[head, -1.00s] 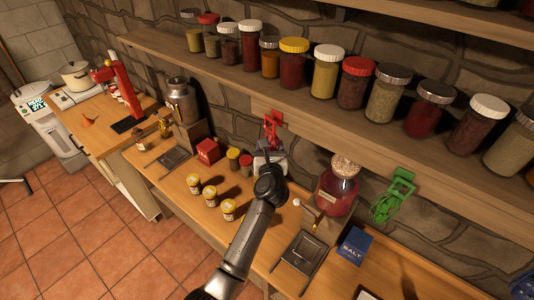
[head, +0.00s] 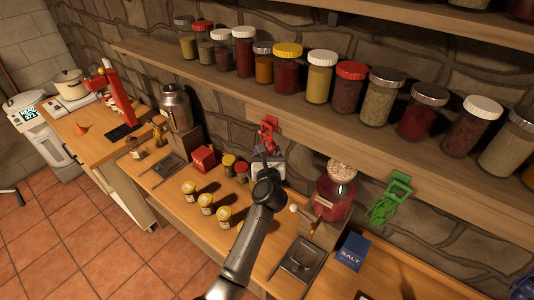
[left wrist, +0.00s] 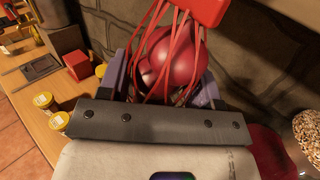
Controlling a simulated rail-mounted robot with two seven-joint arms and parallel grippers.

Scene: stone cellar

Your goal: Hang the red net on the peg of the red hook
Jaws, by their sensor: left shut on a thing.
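The red hook (head: 271,122) is on the front edge of the wooden shelf, at the middle of the head view. My left gripper (head: 265,157) is just below it. In the left wrist view, the gripper (left wrist: 161,82) has its fingers on both sides of the red net (left wrist: 172,62), which holds round dark-red things. The net's strands run up to a red block (left wrist: 195,8) at the top edge. I cannot tell whether the strands are over the peg, as the peg is hidden. My right gripper is out of view.
Several spice jars (head: 319,75) line the shelf above. A green net (head: 382,208) hangs from a green hook (head: 399,184) to the right. A large red jar (head: 334,192), small yellow-lidded jars (head: 206,202) and a blue salt box (head: 352,252) stand on the counter below.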

